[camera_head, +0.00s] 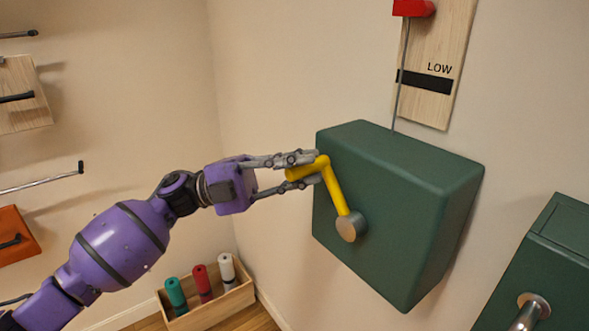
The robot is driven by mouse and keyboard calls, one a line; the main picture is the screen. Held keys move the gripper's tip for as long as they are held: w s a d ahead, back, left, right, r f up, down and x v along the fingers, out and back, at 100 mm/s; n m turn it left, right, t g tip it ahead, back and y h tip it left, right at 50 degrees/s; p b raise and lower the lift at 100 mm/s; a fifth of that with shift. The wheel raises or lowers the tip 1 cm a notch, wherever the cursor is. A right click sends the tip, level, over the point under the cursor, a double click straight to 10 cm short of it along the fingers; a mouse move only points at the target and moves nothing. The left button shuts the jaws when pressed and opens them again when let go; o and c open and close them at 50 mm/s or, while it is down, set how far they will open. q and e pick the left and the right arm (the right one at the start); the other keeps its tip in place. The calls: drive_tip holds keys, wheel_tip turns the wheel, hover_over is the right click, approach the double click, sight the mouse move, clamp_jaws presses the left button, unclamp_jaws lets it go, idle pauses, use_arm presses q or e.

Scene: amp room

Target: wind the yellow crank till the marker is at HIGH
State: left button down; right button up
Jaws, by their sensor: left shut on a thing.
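The yellow crank (333,187) is on the front of a green box (385,213) on the wall, turning about a round metal hub (350,227). Its arm points up and slightly left from the hub, with the handle sticking out to the left. My left gripper (318,167) comes in from the left and is shut on the crank's handle. The red marker (413,8) sits on a thin rod above the box, at the top edge of the view, above the black LOW band (424,82) on a wooden board (455,40). No HIGH label is in view. My right gripper is not in view.
A second green box (560,255) with a metal knob or bar stands at the lower right. A wooden crate (212,308) with green, red and white rolls is on the floor. Boards and bars (40,185) are on the left wall.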

use_arm(q)
drive_tip(key=s+r+m+y+p, duration=0.1)
drive_tip(key=s+d+r+m+y, duration=0.1)
drive_tip(key=shift+s+d+r+m+g+p, duration=0.1)
drive_tip(key=shift+d+m+g+p, duration=0.2)
drive_tip(key=shift+g+p, duration=0.1)
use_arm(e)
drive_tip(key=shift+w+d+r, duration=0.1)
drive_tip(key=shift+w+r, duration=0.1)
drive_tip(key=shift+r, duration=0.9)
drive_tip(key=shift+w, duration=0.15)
use_arm(q)
drive_tip(key=c, duration=1.6)
unclamp_jaws()
drive_tip(key=shift+s, duration=0.1)
drive_tip(key=shift+a+f, duration=0.15)
drive_tip(key=shift+f, duration=0.1)
drive_tip(key=shift+w+a, duration=0.2)
drive_tip(key=shift+a, duration=0.1)
drive_tip(key=a, duration=0.3)
drive_tip(key=w+a+f, duration=0.1)
drive_tip(key=a, duration=0.7)
drive_tip(key=shift+w+f, duration=0.15)
drive_tip(key=shift+w, duration=0.1)
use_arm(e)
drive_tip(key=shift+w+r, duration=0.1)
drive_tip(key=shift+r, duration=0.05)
